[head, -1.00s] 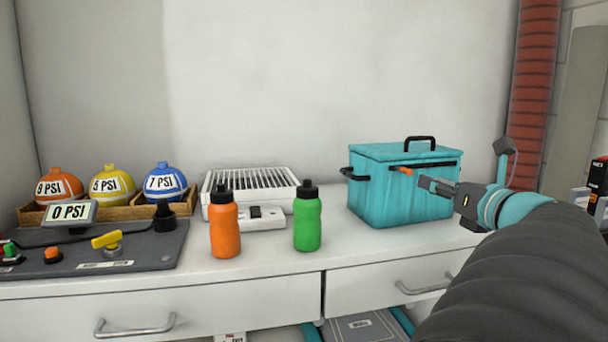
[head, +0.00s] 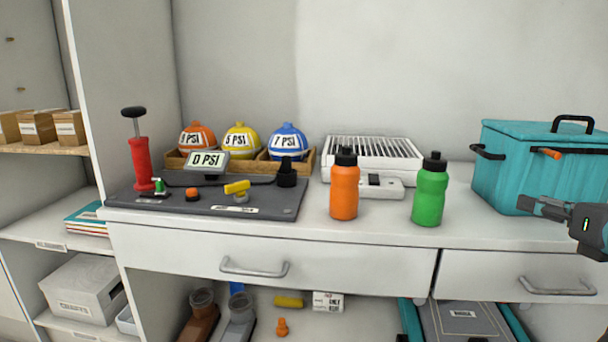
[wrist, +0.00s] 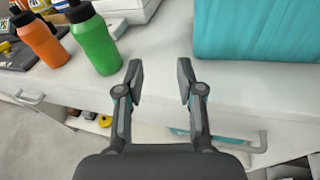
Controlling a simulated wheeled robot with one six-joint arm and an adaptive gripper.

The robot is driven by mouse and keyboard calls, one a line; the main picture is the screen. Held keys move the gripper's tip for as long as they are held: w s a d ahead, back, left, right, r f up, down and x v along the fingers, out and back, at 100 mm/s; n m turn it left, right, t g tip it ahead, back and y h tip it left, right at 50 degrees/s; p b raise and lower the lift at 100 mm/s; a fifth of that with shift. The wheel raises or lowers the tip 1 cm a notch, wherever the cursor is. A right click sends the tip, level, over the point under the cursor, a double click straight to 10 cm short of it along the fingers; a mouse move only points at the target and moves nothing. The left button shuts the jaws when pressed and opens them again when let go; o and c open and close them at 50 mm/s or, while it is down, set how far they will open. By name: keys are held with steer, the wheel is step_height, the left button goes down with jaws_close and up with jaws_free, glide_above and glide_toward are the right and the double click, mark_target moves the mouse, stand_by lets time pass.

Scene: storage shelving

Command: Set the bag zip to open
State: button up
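The teal bag (head: 525,175) stands on the white counter at the right edge of the head view, partly cut off. It has black handles and a dark zip line below its lid. The orange zip pull (head: 546,153) sits near the left end of the visible zip line. In the wrist view, the lower part of the bag (wrist: 255,32) shows at the upper right; the zip pull is out of that view. My gripper (wrist: 160,82) is open and empty, its fingers apart over the counter's front edge. In the head view my gripper (head: 530,205) appears below the zip pull.
A green bottle (head: 430,192) and an orange bottle (head: 344,190) stand left of the bag. A white grated unit (head: 372,158) is behind them. A dark pump panel (head: 260,205) lies left.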

steer(key=s+a+f+n+g+y+b, duration=0.1)
steer(key=a+f+n+g+y, duration=0.2)
steer(key=a+f+n+g, duration=0.6)
steer(key=s+a+f+n+g+y+b, duration=0.1)
steer(key=s+a+f+n+g+y, duration=0.15)
steer(key=a+f, duration=1.15)
steer(key=s+a+r+n+h+p, duration=0.2)
steer(key=s+r+n+h+p, duration=0.1)
steer(key=n, duration=0.9)
steer(key=s+a+r+n+h+p, duration=0.2)
steer(key=n+p, duration=0.4)
steer(key=n, duration=0.5)
step_height(320, 180, up, 2)
steer(key=shift+s+a+r+n+t+h, duration=0.3)
steer(key=shift+s+h, duration=0.25)
steer(key=shift+s, duration=0.4)
steer(key=shift+r+n+t, duration=0.1)
steer(key=shift+n+t, duration=0.15)
steer(key=shift+n, duration=0.3)
steer(key=shift+c, duration=0.7)
steer(key=shift+n, duration=0.3)
jaws_close()
